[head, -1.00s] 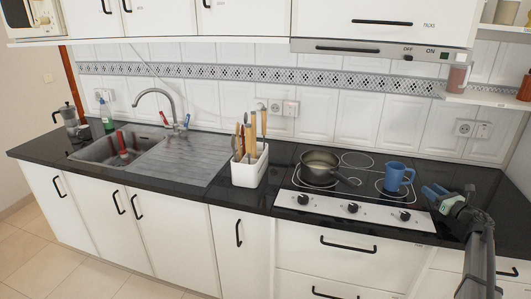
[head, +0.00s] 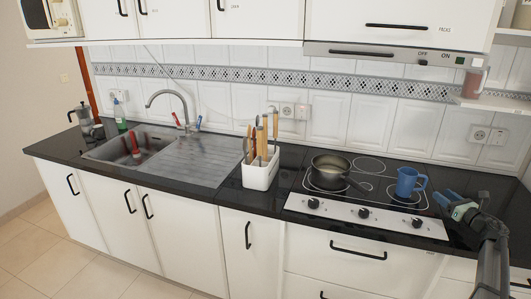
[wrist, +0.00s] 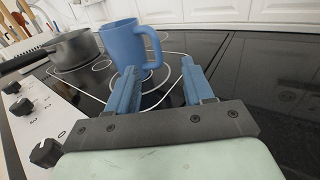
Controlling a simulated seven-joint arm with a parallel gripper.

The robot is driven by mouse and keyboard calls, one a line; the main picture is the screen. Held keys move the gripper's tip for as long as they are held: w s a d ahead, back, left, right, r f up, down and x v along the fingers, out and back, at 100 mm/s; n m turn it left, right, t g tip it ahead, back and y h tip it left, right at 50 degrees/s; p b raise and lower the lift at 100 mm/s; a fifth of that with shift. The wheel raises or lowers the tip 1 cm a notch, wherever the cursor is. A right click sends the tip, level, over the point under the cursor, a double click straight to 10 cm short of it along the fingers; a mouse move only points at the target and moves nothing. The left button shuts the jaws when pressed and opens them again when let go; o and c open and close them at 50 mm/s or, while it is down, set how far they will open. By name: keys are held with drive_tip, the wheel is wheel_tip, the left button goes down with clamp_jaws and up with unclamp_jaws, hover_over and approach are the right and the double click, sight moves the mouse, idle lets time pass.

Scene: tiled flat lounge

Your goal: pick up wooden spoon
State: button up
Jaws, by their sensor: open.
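Several wooden-handled utensils (head: 264,137) stand upright in a white holder (head: 258,177) on the counter, left of the stove. I cannot tell which of them is the wooden spoon. In the wrist view the utensils show small and cut off at the top left corner. My gripper (head: 462,206) is at the right end of the counter, right of the stove and far from the holder. In the wrist view its two blue fingers (wrist: 160,88) are apart with nothing between them.
A blue mug (head: 408,182) stands on the hob just beyond my gripper. A dark pot (head: 331,172) with its handle sits left of the mug. The sink (head: 128,148) is further left. A hood and cupboards hang above.

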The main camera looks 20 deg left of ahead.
drive_tip(key=w+a+r, duration=0.5)
drive_tip(key=a+r, duration=0.2)
drive_tip(key=a, duration=0.1)
drive_tip(key=n+g+y, duration=0.8)
drive_tip(key=n+g, duration=0.1)
drive_tip(key=g, duration=0.3)
approach(266, 123)
drive_tip(key=a, duration=0.2)
drive_tip(key=w+a, duration=0.1)
drive_tip(key=a, duration=0.4)
drive_tip(key=shift+w+a, duration=0.15)
drive_tip(key=shift+a, duration=0.05)
drive_tip(key=a, duration=0.1)
drive_tip(key=w+a, duration=0.1)
drive_tip(key=a, duration=0.3)
drive_tip(key=shift+w+f, duration=0.1)
drive_tip(key=shift+w, duration=0.15)
drive_tip(key=shift+c, duration=0.5)
clamp_jaws()
